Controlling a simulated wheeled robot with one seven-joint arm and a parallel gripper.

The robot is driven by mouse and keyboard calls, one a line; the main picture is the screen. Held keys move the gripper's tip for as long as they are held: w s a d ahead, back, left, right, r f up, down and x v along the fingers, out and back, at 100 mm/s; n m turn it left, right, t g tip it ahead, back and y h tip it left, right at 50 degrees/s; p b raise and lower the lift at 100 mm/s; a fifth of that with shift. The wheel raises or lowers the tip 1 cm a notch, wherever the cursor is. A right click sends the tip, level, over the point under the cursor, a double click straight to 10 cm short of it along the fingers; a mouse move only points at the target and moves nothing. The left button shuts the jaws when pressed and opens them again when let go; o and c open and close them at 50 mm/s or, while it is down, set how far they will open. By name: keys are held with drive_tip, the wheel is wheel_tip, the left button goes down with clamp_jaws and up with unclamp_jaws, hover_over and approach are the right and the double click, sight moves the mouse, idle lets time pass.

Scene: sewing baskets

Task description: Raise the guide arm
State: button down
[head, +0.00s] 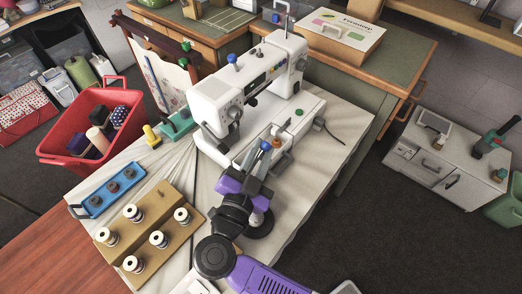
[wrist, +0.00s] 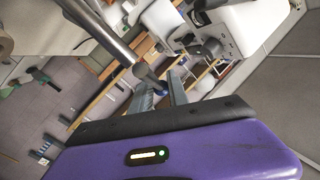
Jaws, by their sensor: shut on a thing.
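The white sewing machine (head: 215,98) stands on the light table, with a blue knob (head: 232,58) on top. My gripper (head: 262,160) is low in front of the machine's bed, beside a small blue knob (head: 266,145). In the wrist view my gripper (wrist: 160,98) is shut on the dark blue-grey end of a grey metal rod, which I take to be the guide arm (wrist: 103,36). The rod runs from the fingers to the upper left. My fingers and wrist partly hide the held part in the head view, so its exact tilt is unclear.
A brown spool board (head: 160,205) with several white spools and a blue tray (head: 95,203) lie at the left. A red basket (head: 75,165) stands beyond the tray. The table is clear at the right.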

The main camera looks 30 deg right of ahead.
drive_tip(key=shift+a+r+t+h+p, duration=0.25)
drive_tip(key=shift+r+t+h+p, duration=0.2)
drive_tip(key=shift+p, duration=0.25)
drive_tip(key=shift+s+a+r+n+t+h, duration=0.25)
drive_tip(key=shift+a+r+n+t+h, duration=0.3)
drive_tip(key=shift+n+t+h, duration=0.15)
drive_tip(key=c, duration=1.3)
unclamp_jaws()
drive_tip(key=shift+b+v, duration=0.7)
drive_tip(key=shift+v, duration=3.2)
